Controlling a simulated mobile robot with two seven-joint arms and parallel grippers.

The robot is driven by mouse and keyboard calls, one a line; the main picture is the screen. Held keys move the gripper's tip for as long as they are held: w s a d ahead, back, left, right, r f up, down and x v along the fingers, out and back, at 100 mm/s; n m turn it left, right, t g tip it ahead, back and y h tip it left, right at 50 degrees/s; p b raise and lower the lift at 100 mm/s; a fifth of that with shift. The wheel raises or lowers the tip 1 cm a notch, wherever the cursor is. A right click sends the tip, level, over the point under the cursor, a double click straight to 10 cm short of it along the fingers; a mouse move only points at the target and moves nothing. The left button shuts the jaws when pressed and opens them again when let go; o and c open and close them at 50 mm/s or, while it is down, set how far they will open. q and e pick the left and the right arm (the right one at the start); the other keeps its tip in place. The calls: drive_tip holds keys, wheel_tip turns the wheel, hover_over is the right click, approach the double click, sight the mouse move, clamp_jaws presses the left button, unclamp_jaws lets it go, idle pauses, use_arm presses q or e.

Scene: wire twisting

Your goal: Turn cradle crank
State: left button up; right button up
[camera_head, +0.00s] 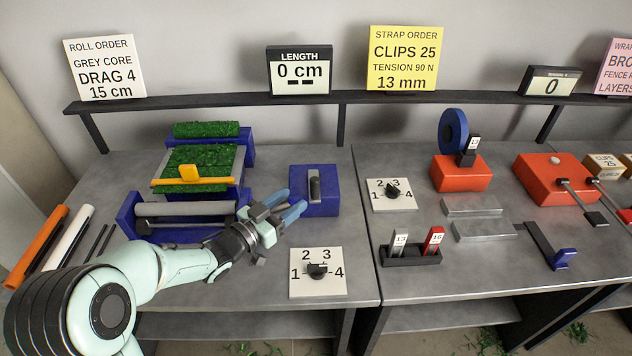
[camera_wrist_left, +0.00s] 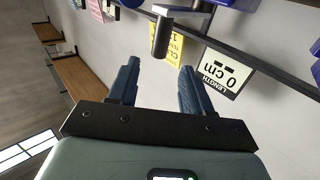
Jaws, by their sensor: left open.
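The blue roller cradle (camera_head: 132,222) stands on the left table with a grey roller (camera_head: 185,209) across its front. My left gripper (camera_head: 288,203) is open and empty at the right end of the cradle, its two blue fingers pointing right. In the head view I cannot tell this handle apart; my gripper covers the cradle's right end. My right gripper is not in view.
A blue block with a grey lever (camera_head: 314,187) stands close to the right of my fingers. A numbered dial (camera_head: 317,271) lies in front. A green roll (camera_head: 207,129) lies behind the cradle. Orange and white rods (camera_head: 40,240) lie at left. The length display (camera_head: 300,71) reads 0 cm.

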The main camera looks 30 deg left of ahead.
sight(311, 186)
use_arm(q)
drive_tip(key=x, duration=0.9)
clamp_jaws()
